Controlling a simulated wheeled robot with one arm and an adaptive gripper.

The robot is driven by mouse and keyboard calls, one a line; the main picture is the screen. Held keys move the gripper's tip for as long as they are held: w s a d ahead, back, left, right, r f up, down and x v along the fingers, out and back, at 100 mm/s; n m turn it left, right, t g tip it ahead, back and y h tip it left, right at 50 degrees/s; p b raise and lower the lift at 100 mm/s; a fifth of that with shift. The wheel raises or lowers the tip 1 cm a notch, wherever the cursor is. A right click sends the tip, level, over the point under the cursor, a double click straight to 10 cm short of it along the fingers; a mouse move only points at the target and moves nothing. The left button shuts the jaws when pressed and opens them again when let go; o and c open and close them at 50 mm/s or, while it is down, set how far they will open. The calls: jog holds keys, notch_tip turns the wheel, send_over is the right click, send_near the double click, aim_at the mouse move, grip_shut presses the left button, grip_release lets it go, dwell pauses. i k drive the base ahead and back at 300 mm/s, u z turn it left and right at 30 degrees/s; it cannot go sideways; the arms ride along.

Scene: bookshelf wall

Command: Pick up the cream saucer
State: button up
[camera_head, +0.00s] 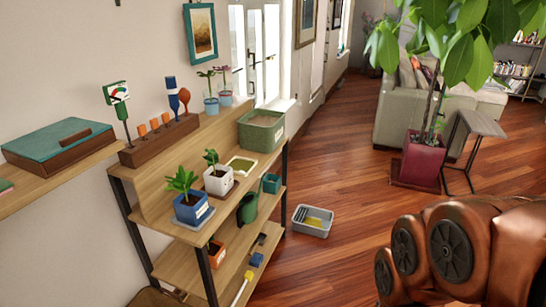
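A shallow square cream saucer (256,161) with a green-yellow inside lies flat on the top of the wooden shelf unit, just behind the white pot (219,184). A second pale saucer (207,217) shows under the blue pot (190,211), mostly covered by it. I cannot tell for sure which of the two is the cream saucer of the task. My copper-coloured arm fills the lower right, well apart from the shelf unit. My gripper is not in view.
A green planter box (261,133) stands behind the square saucer. A wooden tool rack (158,141) is to the left. Lower shelves hold a green watering can (247,208) and small tools. A grey tub (312,221) sits on the floor.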

aim_at(241, 166)
jog(key=i, duration=0.65)
jog(key=u, duration=0.9)
jog(key=i, duration=0.65)
jog(key=u, duration=0.7)
